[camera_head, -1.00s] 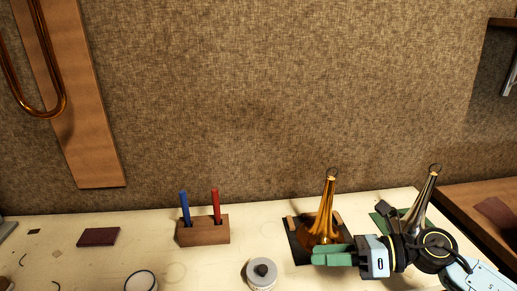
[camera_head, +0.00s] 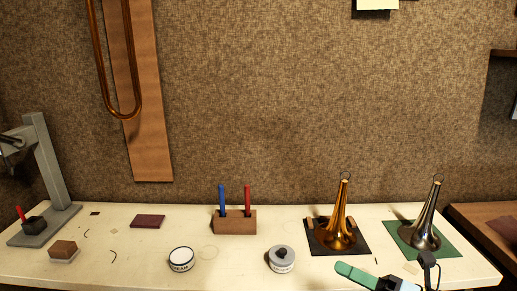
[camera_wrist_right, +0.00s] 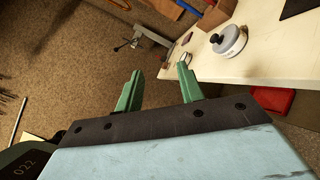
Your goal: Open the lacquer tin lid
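A round grey-white tin (camera_head: 282,261) with a dark knob on its lid stands upright near the front edge of the bench; the lid is on. It also shows in the right wrist view (camera_wrist_right: 231,43), beyond and to the right of the fingers. I take it for the lacquer tin; its label is too small to read. My right gripper (camera_head: 345,269) is at the bench's front edge, right of the tin and apart from it. In the right wrist view its green fingers (camera_wrist_right: 160,73) stand apart with nothing between them. My left gripper is not in view.
A white-topped tin (camera_head: 181,258) stands left of the knobbed tin. Behind is a wooden block (camera_head: 235,222) with a blue and a red stick. A golden horn bell (camera_head: 341,230) and a silver one (camera_head: 427,232) stand on mats at right. A grey stand (camera_head: 50,165) is at far left.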

